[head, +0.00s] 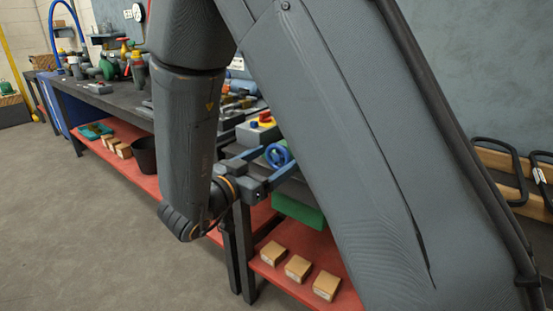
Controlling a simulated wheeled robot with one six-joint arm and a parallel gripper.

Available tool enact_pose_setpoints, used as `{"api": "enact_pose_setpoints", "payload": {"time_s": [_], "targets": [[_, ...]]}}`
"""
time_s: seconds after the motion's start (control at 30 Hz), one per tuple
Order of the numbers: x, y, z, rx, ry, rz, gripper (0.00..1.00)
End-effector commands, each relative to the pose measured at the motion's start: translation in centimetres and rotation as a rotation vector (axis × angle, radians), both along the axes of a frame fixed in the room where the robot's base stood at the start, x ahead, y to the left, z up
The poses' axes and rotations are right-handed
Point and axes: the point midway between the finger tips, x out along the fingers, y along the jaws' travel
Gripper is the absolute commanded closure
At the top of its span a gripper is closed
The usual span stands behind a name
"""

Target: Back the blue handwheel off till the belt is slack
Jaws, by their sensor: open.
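The blue handwheel (278,155) stands at the front edge of the nearer bench, a small blue ring with spokes. My gripper (270,168) is at the handwheel, with its two bluish-grey fingers pointing toward it, one on the upper left and one on the lower right. The fingers are spread apart. I cannot tell whether they touch the wheel's rim. The belt cannot be made out; my arm covers much of the bench behind and to the right of the wheel.
A grey box with a yellow and red button (266,119) sits just behind the wheel. A green block (299,212) is under the bench edge. Small cartons (298,267) lie on the red lower shelf. A black bin (144,155) stands further left. The floor at left is clear.

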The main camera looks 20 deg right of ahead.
Motion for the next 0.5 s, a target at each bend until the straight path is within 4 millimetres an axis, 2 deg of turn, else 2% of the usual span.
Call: {"api": "enact_pose_setpoints", "payload": {"time_s": [0.2,0.43,0.5], "targets": [[0.8,-1.26,0.0,0.0,0.0,-0.002,0.22],[0.84,-1.29,0.01,0.0,0.0,-0.001,0.22],[0.84,-1.29,0.01,0.0,0.0,-0.001,0.32]]}}
